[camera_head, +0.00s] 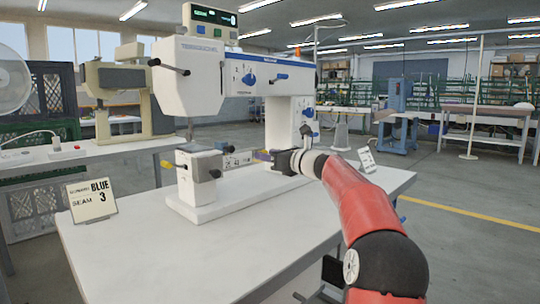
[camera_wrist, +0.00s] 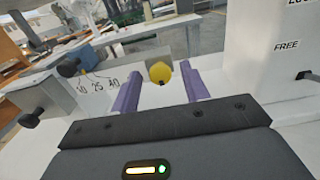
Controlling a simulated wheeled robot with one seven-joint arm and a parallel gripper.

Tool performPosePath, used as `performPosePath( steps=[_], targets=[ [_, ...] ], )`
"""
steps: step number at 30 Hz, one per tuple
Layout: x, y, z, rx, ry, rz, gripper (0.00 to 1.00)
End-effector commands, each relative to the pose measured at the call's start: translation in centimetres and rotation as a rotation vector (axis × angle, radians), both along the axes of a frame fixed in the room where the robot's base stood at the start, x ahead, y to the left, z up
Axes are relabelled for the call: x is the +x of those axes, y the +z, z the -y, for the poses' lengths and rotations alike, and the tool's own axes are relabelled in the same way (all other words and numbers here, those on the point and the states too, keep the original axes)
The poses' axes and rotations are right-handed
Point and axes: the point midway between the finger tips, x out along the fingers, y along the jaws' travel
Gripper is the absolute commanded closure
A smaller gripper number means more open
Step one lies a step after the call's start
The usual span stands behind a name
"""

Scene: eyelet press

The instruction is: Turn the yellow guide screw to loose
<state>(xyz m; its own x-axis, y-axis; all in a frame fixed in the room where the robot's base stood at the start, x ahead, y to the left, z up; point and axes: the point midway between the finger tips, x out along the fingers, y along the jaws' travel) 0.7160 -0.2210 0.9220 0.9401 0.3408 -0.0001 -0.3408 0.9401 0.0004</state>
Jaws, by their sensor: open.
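The yellow guide screw (camera_wrist: 160,73) shows as a round yellow knob in the wrist view, just right of the scale marked 10, 25, 40 (camera_wrist: 97,86). My gripper (camera_wrist: 161,78) is open. Its two purple fingers stand left and right of the screw in that view, with a visible gap on each side; whether the tips reach its depth I cannot tell. In the head view my gripper (camera_head: 265,156) is at the right end of the scale bar (camera_head: 238,160), low on the white press (camera_head: 193,95). There I cannot make out the screw clearly behind the fingers.
A blue-black knob (camera_wrist: 68,66) sits left of the scale, and a black knob (camera_wrist: 31,117) sticks out nearer. The press column marked FREE (camera_wrist: 286,46) stands close on the right. A BLUE 3 sign (camera_head: 92,199) stands on the white table (camera_head: 190,265), whose front is clear.

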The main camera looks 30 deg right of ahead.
Motion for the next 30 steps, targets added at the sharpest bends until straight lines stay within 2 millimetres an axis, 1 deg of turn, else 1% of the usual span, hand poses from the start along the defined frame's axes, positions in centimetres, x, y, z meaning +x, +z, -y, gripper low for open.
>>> performPosePath(
  steps=[2, 3, 12, 22, 26, 30],
  targets=[
    [-0.01, -0.01, 0.00, 0.000, 0.000, 0.000, 0.55],
    [-0.02, -0.01, 0.01, 0.000, 0.000, 0.000, 0.57],
    [-0.04, -0.01, 0.01, 0.000, 0.000, 0.000, 0.97],
    [-0.04, -0.09, -0.01, -0.044, 0.001, 0.016, 0.98],
    [-0.05, -0.12, -0.04, -0.107, 0.001, 0.040, 0.98],
    [-0.05, -0.22, -0.09, -0.206, 0.001, 0.075, 0.98]
  ],
)
